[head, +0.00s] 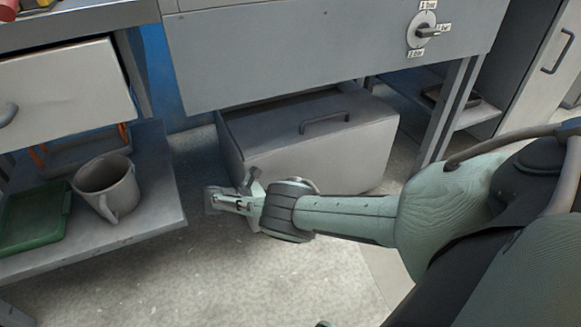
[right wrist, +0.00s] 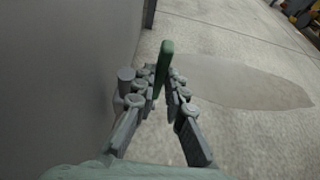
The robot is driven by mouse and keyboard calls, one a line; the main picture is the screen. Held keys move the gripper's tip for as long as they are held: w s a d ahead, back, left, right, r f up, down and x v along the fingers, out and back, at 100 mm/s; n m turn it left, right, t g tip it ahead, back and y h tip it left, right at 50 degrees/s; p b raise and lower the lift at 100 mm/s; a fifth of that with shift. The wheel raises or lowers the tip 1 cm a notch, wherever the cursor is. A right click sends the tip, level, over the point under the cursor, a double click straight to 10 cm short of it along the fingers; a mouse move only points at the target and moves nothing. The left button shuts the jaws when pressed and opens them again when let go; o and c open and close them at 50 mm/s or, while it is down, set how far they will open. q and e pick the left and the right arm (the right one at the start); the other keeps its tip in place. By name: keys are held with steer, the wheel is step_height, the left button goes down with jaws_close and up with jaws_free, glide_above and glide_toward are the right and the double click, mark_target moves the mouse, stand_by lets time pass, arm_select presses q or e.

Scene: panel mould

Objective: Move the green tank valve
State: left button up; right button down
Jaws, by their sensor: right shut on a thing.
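A slim green bar (right wrist: 165,62), which looks like the green tank valve, shows in the right wrist view between the fingertips of my right gripper (right wrist: 161,88). The fingers are shut on it, and its far end sticks out past them. In the head view my right gripper (head: 228,200) is low in front of the grey drawer box, and I cannot make out the green bar there. What the bar is joined to, if anything, is hidden. My left gripper is not in view.
A grey drawer box (head: 255,155) stands under the grey panel (head: 290,60), which carries a dial with a lever (head: 422,32). A mug (head: 105,185) and green tray (head: 32,220) are on a low shelf at left. Concrete floor is clear below.

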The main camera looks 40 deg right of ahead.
steer(key=c, duration=1.6)
jaws_free()
steer(key=shift+o, duration=0.2)
